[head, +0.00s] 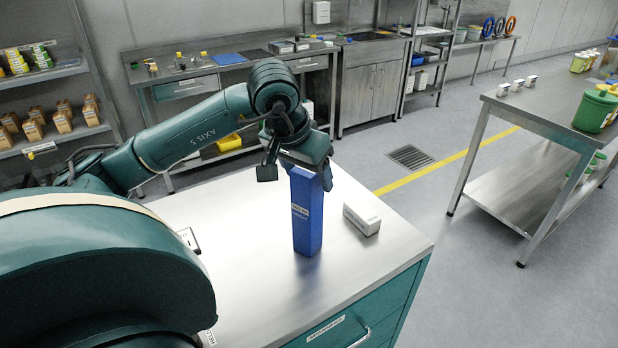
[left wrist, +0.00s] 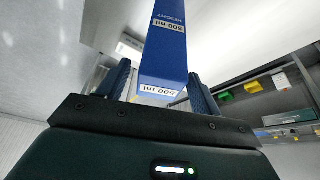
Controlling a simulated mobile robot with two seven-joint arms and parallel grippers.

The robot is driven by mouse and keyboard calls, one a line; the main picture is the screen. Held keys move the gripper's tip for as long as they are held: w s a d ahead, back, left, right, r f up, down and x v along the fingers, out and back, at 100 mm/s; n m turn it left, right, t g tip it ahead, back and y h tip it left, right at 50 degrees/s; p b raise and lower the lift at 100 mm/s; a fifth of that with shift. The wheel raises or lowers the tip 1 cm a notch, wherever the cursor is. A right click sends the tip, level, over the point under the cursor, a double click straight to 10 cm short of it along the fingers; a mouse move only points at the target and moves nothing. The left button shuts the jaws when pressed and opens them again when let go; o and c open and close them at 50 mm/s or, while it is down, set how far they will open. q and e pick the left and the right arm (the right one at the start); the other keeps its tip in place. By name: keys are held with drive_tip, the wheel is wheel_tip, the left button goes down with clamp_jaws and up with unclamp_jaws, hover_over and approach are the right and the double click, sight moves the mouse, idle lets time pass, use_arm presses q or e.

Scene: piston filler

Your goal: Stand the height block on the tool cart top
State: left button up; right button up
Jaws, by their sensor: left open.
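The height block (head: 307,215) is a tall blue block with a white label. It stands upright on the steel tool cart top (head: 240,270), near its front right. My left gripper (head: 298,172) is at the block's upper end, pointing down. In the left wrist view the block (left wrist: 164,55) lies between the two fingers of my left gripper (left wrist: 160,85), with its "500 ml" and "HEIGHT" labels showing. The fingers are open, with a visible gap on the left side of the block. My right gripper is not in view.
A small white box (head: 362,218) lies on the cart top just right of the block. A steel table (head: 560,125) with a green container (head: 595,110) stands at the right. A back bench (head: 215,70) and a shelf with boxes (head: 50,75) line the walls.

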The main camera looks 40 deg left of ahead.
use_arm(q)
drive_tip(key=v, duration=1)
drive_tip(key=shift+p, duration=0.3)
drive_tip(key=shift+s+f, duration=0.1)
